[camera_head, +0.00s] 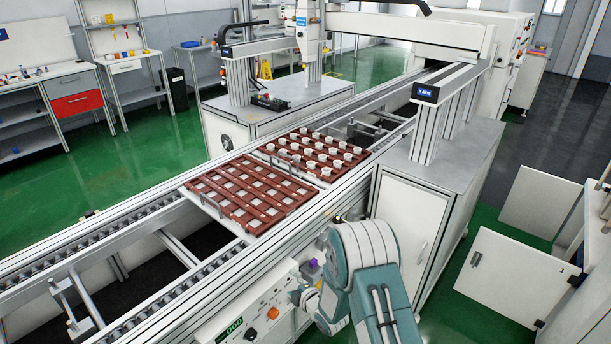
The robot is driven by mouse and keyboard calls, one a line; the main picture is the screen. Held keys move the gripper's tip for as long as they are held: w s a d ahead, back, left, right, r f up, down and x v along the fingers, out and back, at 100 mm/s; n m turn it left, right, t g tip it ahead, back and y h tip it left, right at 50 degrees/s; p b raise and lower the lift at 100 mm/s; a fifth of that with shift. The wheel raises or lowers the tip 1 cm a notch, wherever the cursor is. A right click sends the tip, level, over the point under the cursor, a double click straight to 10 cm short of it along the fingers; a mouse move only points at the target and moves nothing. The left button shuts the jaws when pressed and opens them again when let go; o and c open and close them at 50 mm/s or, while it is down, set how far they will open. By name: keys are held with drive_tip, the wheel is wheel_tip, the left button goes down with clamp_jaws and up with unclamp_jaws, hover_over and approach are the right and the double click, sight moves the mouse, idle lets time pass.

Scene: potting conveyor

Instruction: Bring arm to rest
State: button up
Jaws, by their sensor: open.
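My arm (365,248), teal and white, rises from the bottom edge right of centre and is bent in front of the conveyor's near side. Its links cover part of the control panel and the conveyor's near rail. My gripper cannot be made out; the arm's end is hidden or out of the picture. No object shows held by the arm.
The conveyor (110,243) runs from lower left to upper right. It bears a brown tray (198,187) and another tray with several white cups (322,152). A control panel (252,318) is close left of my arm; a white cabinet (408,215) stands right behind it.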

drive_tip(key=w+d+r+m+h, duration=0.1)
drive_tip(key=d+r+m+h, duration=0.15)
drive_tip(key=r, duration=0.45)
drive_tip(key=d+r+m+h, duration=0.1)
drive_tip(key=d+r+m, duration=0.25)
drive_tip(key=r, duration=0.45)
drive_tip(key=s+d+r+m+g+h, duration=0.1)
drive_tip(key=s+d+r+m+h, duration=0.1)
drive_tip(key=s+d+r, duration=0.3)
drive_tip(key=s+d+r+m+h, duration=0.1)
drive_tip(key=s+d+r+m, duration=0.15)
drive_tip(key=r, duration=0.45)
drive_tip(key=s+d+r+m+g, duration=0.1)
drive_tip(key=s+d+r+m, duration=0.1)
drive_tip(key=s, duration=0.7)
drive_tip(key=s+d+r+m+g+h, duration=0.1)
drive_tip(key=s+m, duration=0.4)
drive_tip(key=s, duration=0.5)
drive_tip(key=s+d+r+m+g, duration=0.3)
drive_tip(key=s+r, duration=0.2)
drive_tip(key=s, duration=0.4)
drive_tip(key=shift+s+r+h, duration=0.2)
drive_tip(key=shift+r+h, duration=0.05)
drive_tip(key=shift+h, duration=0.1)
